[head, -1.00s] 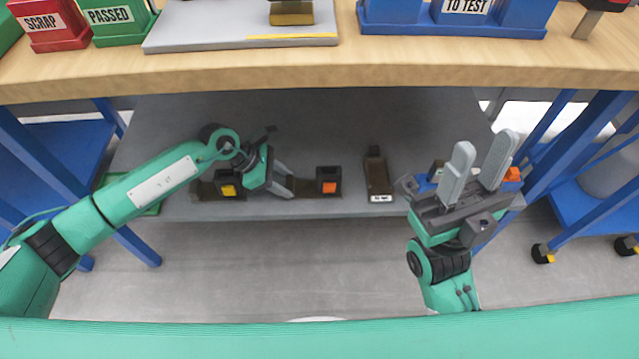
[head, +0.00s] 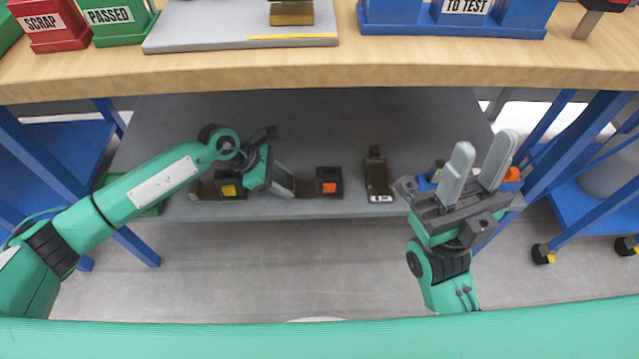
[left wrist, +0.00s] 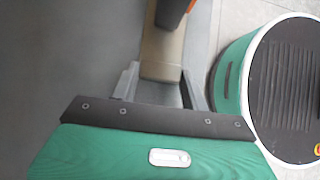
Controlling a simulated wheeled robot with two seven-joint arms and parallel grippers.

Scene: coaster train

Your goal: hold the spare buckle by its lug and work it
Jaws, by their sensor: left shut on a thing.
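A dark buckle with an orange button (head: 329,187) lies on the grey lower shelf, its brown lug pointing left. My left gripper (head: 284,184) is shut on this lug. In the left wrist view the brown lug (left wrist: 160,62) runs between the two grey fingers, with part of the dark body and the orange button (left wrist: 188,5) at the top edge. A second dark buckle, with a yellow button (head: 229,190), sits left of my left gripper, partly hidden by the arm. My right gripper (head: 481,165) is open and empty, fingers up, in front of the shelf's right end.
A brown and black device with a small white label (head: 380,198) stands on the shelf to the right. The thick wooden tabletop (head: 330,72) overhangs the shelf. Blue table legs (head: 560,165) flank it. Blue and orange items are partly hidden behind my right gripper.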

